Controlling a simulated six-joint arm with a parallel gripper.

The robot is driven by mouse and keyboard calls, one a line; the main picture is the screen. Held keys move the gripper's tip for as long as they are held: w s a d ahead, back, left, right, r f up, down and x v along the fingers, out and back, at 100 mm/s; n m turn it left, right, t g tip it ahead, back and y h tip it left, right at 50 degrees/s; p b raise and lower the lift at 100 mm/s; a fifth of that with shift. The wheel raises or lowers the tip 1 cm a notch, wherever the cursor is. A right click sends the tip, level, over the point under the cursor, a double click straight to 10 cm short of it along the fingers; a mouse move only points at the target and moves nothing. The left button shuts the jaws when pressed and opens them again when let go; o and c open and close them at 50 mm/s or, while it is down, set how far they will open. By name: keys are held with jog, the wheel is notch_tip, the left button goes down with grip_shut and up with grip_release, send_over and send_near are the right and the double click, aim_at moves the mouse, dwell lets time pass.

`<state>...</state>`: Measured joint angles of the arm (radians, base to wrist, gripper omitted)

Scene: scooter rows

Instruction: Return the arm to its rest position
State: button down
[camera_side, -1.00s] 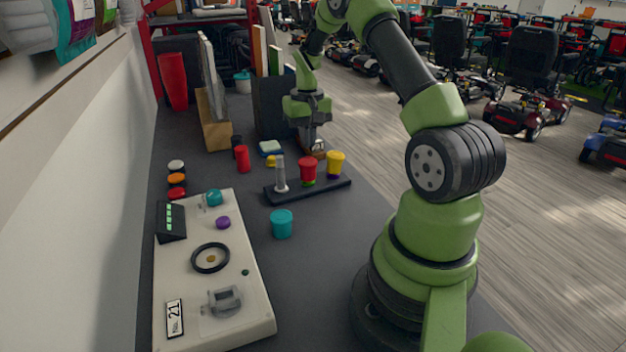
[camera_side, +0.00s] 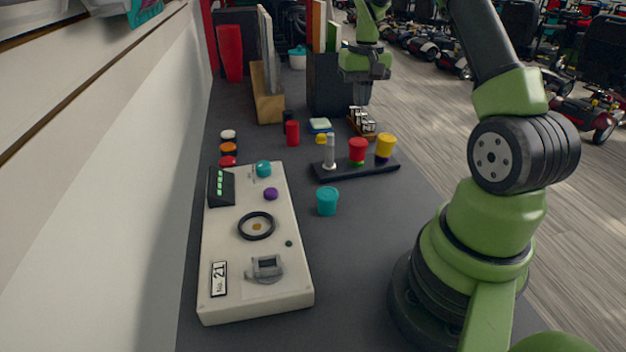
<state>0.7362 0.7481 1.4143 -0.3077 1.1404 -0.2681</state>
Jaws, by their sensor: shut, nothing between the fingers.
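My green and black arm stands at the right, bent over the table toward the back. My gripper (camera_side: 361,98) points down above the far right part of the table. It is shut and holds nothing. It hangs just above a small wooden rack of white-and-black pieces (camera_side: 362,122), with a small gap seeming to show between them. The upper part of the arm runs out of the top of the picture.
A black stand (camera_side: 372,168) holds a metal post, a red cup (camera_side: 357,150) and a yellow cup (camera_side: 385,146). A teal cup (camera_side: 327,201) stands in front. A white panel (camera_side: 223,305) lies left. A dark organizer (camera_side: 325,88) stands close left of my gripper. Table near my base is clear.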

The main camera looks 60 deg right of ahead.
jog(key=a+r+n+t, duration=0.2)
jog(key=a+r+t, duration=0.1)
jog(key=a+r, duration=1.05)
jog(key=s+a+r+n+t+y, duration=0.1)
jog(key=s+a+n+t+y, duration=0.1)
jog(key=s+a, duration=1.1)
jog(key=shift+s+a+n+t, duration=0.3)
jog(key=shift+a+n+t, duration=0.3)
jog(key=shift+t, duration=0.5)
jog(key=shift+a+r, duration=0.1)
